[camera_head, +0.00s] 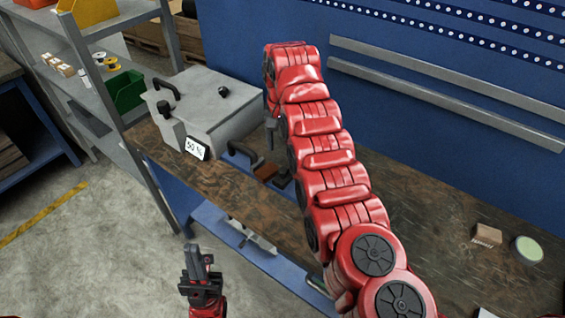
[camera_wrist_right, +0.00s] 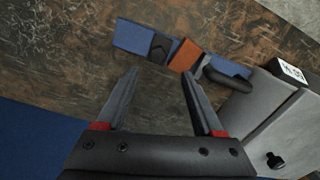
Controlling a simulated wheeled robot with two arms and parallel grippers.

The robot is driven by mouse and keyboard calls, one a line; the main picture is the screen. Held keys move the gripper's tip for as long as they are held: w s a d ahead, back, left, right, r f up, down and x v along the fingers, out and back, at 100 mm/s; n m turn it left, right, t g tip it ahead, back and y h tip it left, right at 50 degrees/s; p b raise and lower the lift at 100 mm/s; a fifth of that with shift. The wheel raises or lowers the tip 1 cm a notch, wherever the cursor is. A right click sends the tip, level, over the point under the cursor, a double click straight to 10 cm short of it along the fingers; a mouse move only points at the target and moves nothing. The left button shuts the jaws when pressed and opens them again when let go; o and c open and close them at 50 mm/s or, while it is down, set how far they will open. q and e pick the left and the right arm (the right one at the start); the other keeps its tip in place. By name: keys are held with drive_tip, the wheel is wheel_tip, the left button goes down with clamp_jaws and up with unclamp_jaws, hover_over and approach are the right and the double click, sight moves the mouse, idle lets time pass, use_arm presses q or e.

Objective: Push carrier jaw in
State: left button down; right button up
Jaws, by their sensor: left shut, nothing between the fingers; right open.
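On the bench, a row of small blocks sits beside the grey box. It has an orange-brown block (camera_head: 265,172) and a dark block (camera_head: 282,181). I cannot tell which piece is the carrier jaw. My right gripper (camera_wrist_right: 160,74) is open and empty, apart from the row. It shows partly in the head view (camera_head: 269,132). My left gripper (camera_head: 198,255) is shut and empty, in front of the bench.
The grey box (camera_head: 212,105), with a "50 %" label (camera_head: 196,148) and black knobs, stands on the bench's left end. A small cardboard box (camera_head: 486,236) and a round green-topped item (camera_head: 527,249) lie at right. A blue wall (camera_head: 420,105) closes the back.

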wheel_tip(320, 180, up, 9)
drive_tip(key=p, duration=0.6)
